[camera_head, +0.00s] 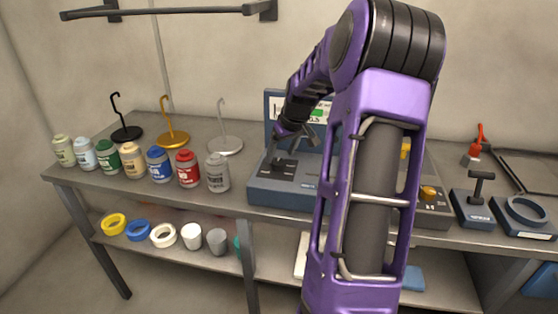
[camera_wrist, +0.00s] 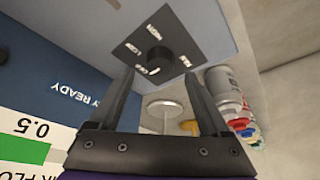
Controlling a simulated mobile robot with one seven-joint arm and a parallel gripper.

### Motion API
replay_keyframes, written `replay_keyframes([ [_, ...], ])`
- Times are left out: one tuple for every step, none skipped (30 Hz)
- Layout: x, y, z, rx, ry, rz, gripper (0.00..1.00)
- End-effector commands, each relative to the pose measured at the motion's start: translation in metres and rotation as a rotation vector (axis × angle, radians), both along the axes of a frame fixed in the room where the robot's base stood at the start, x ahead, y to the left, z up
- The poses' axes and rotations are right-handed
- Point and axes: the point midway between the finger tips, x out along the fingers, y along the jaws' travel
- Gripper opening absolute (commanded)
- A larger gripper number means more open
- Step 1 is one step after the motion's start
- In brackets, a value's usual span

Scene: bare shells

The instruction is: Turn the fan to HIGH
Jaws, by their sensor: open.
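A blue-grey control box (camera_head: 265,190) with an upright back panel stands on the bench in the head view. On its top, a dark square plate (camera_head: 275,173) carries a round black knob. In the wrist view the knob (camera_wrist: 158,58) sits mid-plate (camera_wrist: 138,22), with small white labels around it, too small to read surely. Which label the knob points to is unclear. My gripper (camera_head: 292,146) is above the box. In the wrist view my gripper (camera_wrist: 158,74) is open and empty, its fingertips apart to either side just short of the knob.
Several bottles (camera_head: 132,160) line the bench left of the box, with hooked stands (camera_head: 225,143) behind. A grey box with an orange knob (camera_head: 428,192) and a black-handled block (camera_head: 474,208) stand at right. The shelf below holds rings and cups (camera_head: 191,237).

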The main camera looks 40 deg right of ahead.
Motion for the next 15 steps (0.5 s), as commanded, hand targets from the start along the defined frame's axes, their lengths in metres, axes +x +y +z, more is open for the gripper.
replay_keyframes([
  [0.004, 0.001, -0.01, 0.002, 0.001, 0.002, 0.81],
  [0.005, 0.0, -0.013, 0.001, 0.001, 0.003, 0.81],
  [0.007, 0.0, -0.018, 0.0, 0.001, 0.002, 0.81],
  [0.008, 0.0, -0.021, 0.001, 0.001, 0.001, 0.81],
  [0.009, -0.001, -0.023, 0.001, 0.001, 0.001, 0.81],
  [0.011, -0.001, -0.026, 0.0, 0.0, 0.0, 0.81],
  [0.012, -0.001, -0.027, 0.0, -0.001, 0.0, 0.81],
  [0.012, -0.001, -0.029, 0.0, -0.001, 0.0, 0.81],
  [0.013, -0.001, -0.03, 0.0, -0.001, 0.0, 0.81],
  [0.013, -0.001, -0.031, -0.001, -0.001, 0.0, 0.81],
  [0.013, -0.001, -0.031, -0.001, -0.001, 0.0, 0.81],
  [0.013, -0.001, -0.032, -0.001, -0.001, 0.0, 0.81],
  [0.013, -0.001, -0.032, -0.001, -0.001, 0.0, 0.81],
  [0.013, -0.001, -0.032, -0.001, -0.001, 0.0, 0.81],
  [0.013, -0.001, -0.032, -0.001, -0.001, 0.0, 0.81],
])
